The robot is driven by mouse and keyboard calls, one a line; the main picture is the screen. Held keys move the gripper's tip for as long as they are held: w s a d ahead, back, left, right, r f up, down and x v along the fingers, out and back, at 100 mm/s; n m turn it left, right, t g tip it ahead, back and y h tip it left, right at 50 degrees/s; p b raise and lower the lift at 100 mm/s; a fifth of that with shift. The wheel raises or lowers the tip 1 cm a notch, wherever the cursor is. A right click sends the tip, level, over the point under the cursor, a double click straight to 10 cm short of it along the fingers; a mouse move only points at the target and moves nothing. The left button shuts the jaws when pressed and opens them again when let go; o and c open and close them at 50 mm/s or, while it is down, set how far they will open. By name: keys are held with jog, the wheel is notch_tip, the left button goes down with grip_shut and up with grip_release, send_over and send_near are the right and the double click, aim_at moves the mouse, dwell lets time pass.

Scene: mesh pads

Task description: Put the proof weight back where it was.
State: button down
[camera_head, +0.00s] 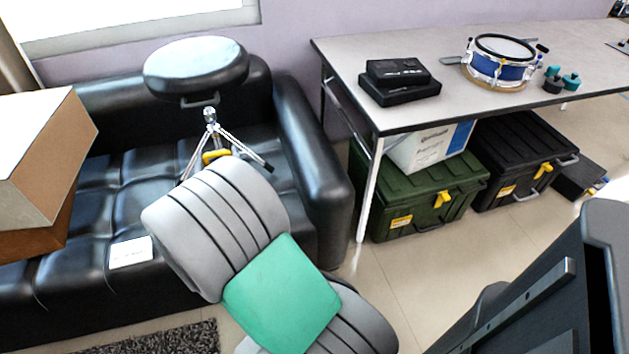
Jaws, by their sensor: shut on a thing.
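I cannot pick out a proof weight for certain in the head view. Small teal-and-black pieces (561,82) stand on the grey table (455,105), to the right of a blue drum (499,64). They are too small to tell what they are. My gripper is not seen, so what its jaws hold is hidden from this view.
A black sofa (325,190) with a round stool (197,66) and a cardboard box (40,150) fills the left. A flat black case (399,82) lies on the table. Green (430,200) and black (515,155) crates stand underneath. Large grey ribbed and dark shapes block the foreground.

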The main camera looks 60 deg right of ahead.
jog(key=s+d+f+m+g+h+b, duration=0.1)
jog(key=s+d+m+g+h+b, duration=0.2)
jog(key=s+d+g, duration=0.5)
jog(key=s+d+m+g+h+b, duration=0.2)
jog(key=s+d+m+g+b, duration=0.3)
jog(key=s, duration=0.6)
jog(key=shift+m+t, duration=0.3)
jog(key=shift+t, duration=0.2)
jog(key=shift+w+d+f+b, duration=0.5)
jog(key=shift+d+f+b, duration=0.25)
jog(key=shift+d+f, duration=1.5)
jog(key=shift+w+d+f+b, duration=0.45)
jog(key=shift+d+f+b, duration=0.3)
jog(key=shift+d+f, duration=1.5)
jog(key=shift+w+d+f+b, duration=0.5)
jog(key=shift+d+f+b, duration=0.25)
jog(key=shift+d+f, duration=1.5)
jog(key=shift+d+r, duration=0.25)
jog(key=shift+d, duration=0.1)
jog(key=shift+c, duration=1.2)
grip_release()
jog(key=shift+f, duration=0.15)
